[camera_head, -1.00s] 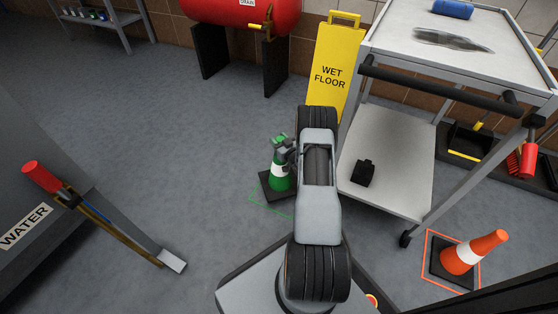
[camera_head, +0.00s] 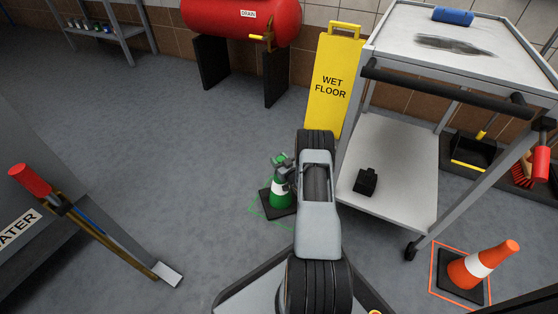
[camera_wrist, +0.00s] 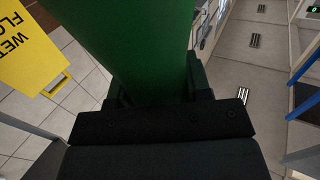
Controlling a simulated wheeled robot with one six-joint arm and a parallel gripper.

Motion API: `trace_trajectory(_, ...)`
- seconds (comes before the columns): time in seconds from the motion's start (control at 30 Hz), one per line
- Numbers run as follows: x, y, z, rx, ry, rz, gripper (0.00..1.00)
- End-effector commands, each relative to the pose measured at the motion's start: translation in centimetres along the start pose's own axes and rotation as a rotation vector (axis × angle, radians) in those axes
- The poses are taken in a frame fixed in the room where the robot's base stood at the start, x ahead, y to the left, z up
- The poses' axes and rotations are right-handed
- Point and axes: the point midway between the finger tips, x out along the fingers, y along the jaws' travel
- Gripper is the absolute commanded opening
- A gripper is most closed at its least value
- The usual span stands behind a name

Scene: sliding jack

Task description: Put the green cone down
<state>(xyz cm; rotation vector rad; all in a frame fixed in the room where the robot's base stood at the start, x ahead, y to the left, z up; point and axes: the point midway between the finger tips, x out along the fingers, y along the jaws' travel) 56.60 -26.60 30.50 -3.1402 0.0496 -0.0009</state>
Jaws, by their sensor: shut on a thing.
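The green cone (camera_head: 281,197) has a white band and a black square base, and looks upright in the head view. My gripper (camera_head: 281,163) is shut on its upper part. In the wrist view the cone (camera_wrist: 140,45) fills the upper middle, between the dark jaws of my gripper. A thin green outline (camera_head: 262,213) on the floor shows at the left and front of the cone's base. My arm hides the right side, and I cannot tell whether the base touches the floor.
A grey cart (camera_head: 395,150) with a black block (camera_head: 366,181) on its lower shelf stands close on the right. A yellow wet floor sign (camera_head: 332,90) stands behind. An orange cone (camera_head: 480,266) sits in an orange outline at the lower right. The floor to the left is open.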

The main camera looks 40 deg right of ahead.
Motion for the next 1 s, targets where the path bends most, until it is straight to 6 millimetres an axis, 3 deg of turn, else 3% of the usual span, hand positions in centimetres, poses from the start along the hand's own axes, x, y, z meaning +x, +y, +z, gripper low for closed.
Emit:
trace_trajectory(0.27,0.0,0.0,0.0,0.0,0.0,0.0,0.7)
trace_trajectory(0.6,-0.2,0.0,-0.5,0.0,-0.001,0.001,0.7)
trace_trajectory(1.0,-7.3,0.1,-0.6,0.002,-0.004,0.003,0.7)
